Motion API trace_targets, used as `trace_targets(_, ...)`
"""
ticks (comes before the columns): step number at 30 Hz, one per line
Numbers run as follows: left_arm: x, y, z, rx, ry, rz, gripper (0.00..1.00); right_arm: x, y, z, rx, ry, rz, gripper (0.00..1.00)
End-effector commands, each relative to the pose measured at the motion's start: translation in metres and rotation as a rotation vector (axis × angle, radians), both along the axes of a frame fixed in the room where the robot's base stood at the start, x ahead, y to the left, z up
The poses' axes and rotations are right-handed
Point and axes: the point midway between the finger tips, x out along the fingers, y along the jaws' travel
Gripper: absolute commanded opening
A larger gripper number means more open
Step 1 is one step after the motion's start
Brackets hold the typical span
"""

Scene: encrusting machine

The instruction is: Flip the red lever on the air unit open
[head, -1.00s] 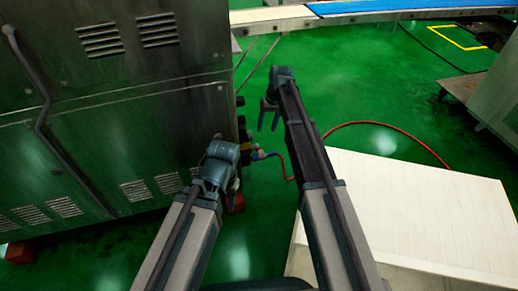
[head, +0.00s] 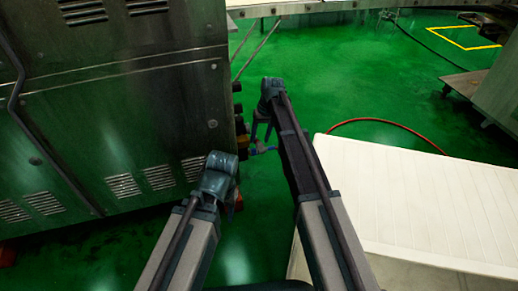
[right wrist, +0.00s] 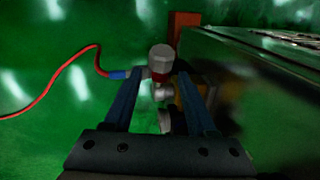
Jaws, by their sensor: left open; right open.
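The air unit shows in the right wrist view as a grey knob (right wrist: 161,57) with pale fittings (right wrist: 163,92) below it. A small red part (right wrist: 160,77), apparently the red lever, sits just under the knob. My right gripper (right wrist: 160,95) is open, with one finger either side of these parts; I cannot tell whether it touches them. In the head view my right gripper (head: 260,135) hangs beside the machine's edge, over the air unit's small fittings, and mostly hides them. My left gripper (head: 232,198) is open and low beside the machine; its fingers are barely visible.
A large steel machine (head: 120,110) fills the left. A red hose (right wrist: 60,72) with a blue connector (right wrist: 118,74) runs from the air unit. A white panelled box (head: 420,205) stands at right. Green floor (head: 350,75) lies open beyond.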

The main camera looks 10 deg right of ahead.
Motion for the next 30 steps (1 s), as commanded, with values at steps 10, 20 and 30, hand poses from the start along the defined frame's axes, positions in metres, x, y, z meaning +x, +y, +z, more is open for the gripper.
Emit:
trace_targets(10, 0.0, 0.0, -0.026, -0.001, -0.002, 0.0, 0.5, -0.001, 0.005, -0.026, 0.0, 0.0, 0.0, 0.57)
trace_targets(20, 0.0, 0.0, -0.025, -0.001, -0.002, 0.0, 0.5, -0.001, 0.005, -0.025, 0.0, 0.0, 0.0, 0.32)
trace_targets(30, 0.0, 0.0, -0.025, -0.001, -0.002, 0.0, 0.5, -0.002, 0.005, -0.025, 0.0, 0.002, 0.0, 0.0)
